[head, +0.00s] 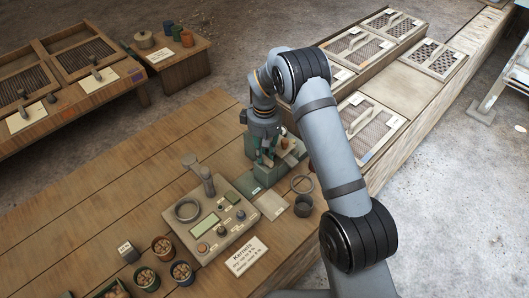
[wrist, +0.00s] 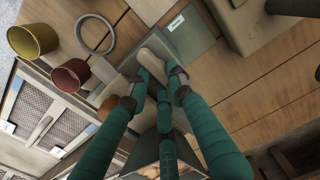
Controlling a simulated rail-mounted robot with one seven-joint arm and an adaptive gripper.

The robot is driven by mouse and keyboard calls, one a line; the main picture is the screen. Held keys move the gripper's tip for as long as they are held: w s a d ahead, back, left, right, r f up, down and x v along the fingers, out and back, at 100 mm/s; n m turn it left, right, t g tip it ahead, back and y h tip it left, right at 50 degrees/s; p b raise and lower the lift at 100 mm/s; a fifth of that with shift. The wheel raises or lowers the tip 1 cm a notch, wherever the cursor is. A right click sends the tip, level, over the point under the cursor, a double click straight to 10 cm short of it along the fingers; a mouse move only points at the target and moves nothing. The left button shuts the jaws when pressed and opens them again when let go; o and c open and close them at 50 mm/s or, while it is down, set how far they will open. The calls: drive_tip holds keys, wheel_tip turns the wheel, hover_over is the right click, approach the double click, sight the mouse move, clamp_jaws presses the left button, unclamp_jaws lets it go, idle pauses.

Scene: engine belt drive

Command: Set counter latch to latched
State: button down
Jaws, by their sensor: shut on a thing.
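My gripper (head: 266,158) reaches down over a green-grey unit at the right part of the wooden table. In the wrist view my gripper (wrist: 152,86) has its green fingers drawn together around a pale, round-ended bar, which I take to be the counter latch (wrist: 157,46). The bar runs up and left from between the fingertips, and part of it is hidden behind them. A green labelled plate (wrist: 185,32) lies beside it. In the head view the arm and fingers cover most of the latch, and I cannot tell which position it is in.
A panel with a screen and knobs (head: 210,222) stands left of the unit. A grey ring (head: 302,184) and a dark cup (head: 303,206) stand close on the right. Pots of nuts (head: 182,273) stand at the front left. Mesh-topped trays (head: 372,128) line the right bench.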

drive_tip(key=shift+n, duration=0.5)
drive_tip(key=n, duration=0.4)
drive_tip(key=shift+s+a+n+b, duration=0.15)
drive_tip(key=shift+a+n+b, duration=0.15)
drive_tip(key=shift+n, duration=0.1)
drive_tip(key=n, duration=0.5)
drive_tip(key=shift+s+a, duration=0.1)
drive_tip(key=shift+s, duration=0.15)
drive_tip(key=n, duration=0.4)
drive_tip(key=shift+s, duration=0.2)
drive_tip(key=shift+s+n+p, duration=0.15)
drive_tip(key=shift+n+p, duration=0.3)
drive_tip(key=shift+n, duration=1.35)
drive_tip(key=c, duration=1.8)
unclamp_jaws()
